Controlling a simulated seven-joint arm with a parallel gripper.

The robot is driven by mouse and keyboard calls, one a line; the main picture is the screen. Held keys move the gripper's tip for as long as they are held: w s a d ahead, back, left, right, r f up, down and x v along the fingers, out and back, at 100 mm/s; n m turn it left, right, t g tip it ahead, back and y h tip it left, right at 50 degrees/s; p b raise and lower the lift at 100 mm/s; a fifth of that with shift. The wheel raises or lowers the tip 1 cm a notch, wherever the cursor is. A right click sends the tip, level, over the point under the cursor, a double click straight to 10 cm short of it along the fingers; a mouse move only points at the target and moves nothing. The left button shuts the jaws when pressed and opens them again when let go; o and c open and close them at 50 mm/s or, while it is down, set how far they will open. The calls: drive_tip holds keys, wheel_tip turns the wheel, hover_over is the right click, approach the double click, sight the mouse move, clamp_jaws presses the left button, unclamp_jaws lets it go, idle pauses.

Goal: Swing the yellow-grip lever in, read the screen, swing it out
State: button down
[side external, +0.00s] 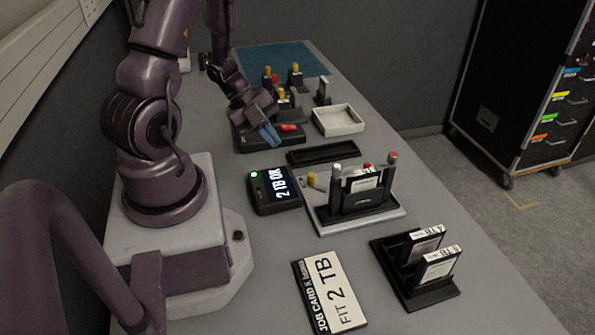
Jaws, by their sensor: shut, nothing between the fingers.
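The yellow-grip lever (312,179) appears as a small yellow knob at the left edge of a light base plate (398,212), beside a dock holding a black drive (365,183) with a white label. Exactly how the lever is set is too small to tell. The screen (274,189), left of the dock, reads "2 TB OK" and shows a green light. My gripper (270,136) has blue fingers, shut and empty. It is low over a black block (243,141) with a red part (289,127), farther back than the screen and away from the lever.
White- and red-topped posts stand around the dock. A job card (330,291) reads "FIT 2 TB". A black rack (415,290) holds two labelled drives. A black tray (323,154) and a white tray (338,120) lie behind the dock. Several yellow- and red-topped parts (295,75) stand farther back.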

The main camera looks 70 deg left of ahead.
drive_tip(key=shift+n, duration=0.7)
drive_tip(key=x, duration=1)
drive_tip(key=shift+d, duration=0.1)
